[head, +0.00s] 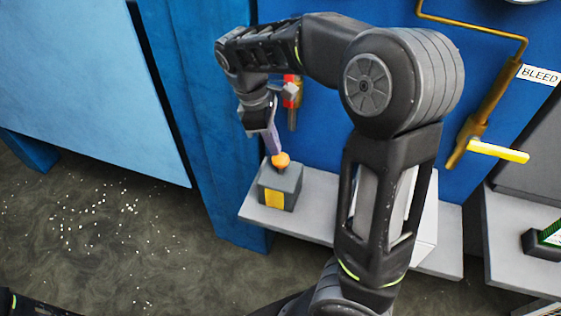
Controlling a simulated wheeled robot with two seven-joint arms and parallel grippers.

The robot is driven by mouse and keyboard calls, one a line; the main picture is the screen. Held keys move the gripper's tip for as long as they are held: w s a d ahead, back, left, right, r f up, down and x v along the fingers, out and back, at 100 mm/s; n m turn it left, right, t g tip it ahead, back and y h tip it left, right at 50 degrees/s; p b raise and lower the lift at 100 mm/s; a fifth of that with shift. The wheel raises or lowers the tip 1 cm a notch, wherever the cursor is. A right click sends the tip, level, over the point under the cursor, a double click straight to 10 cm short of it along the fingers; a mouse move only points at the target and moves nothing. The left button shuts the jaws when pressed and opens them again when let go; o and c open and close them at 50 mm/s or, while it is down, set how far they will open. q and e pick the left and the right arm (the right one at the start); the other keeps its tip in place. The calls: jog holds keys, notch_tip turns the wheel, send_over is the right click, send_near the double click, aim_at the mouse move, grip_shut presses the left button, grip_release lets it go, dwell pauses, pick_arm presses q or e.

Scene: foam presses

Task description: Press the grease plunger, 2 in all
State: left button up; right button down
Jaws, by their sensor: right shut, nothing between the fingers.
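The grease plunger (281,160) has an orange knob on top of a dark grey box (281,188) with a yellow patch on its front. The box stands on a light grey shelf. My right gripper (274,152) points down with its fingers shut and empty. Its tips are right at the orange knob; I cannot tell whether they touch it. How far the knob is pushed down is not clear. My left gripper is not in view; only a dark bit of my arm shows at the lower left corner.
The grey shelf (262,216) runs along a blue machine wall. A red fitting (292,90) hangs behind my wrist. To the right are a brass pipe with a yellow lever (498,151) and a BLEED label (540,74). My right arm hides part of the shelf and a white box.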

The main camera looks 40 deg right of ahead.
jog(key=shift+s+d+f, duration=0.1)
jog(key=shift+f, duration=0.5)
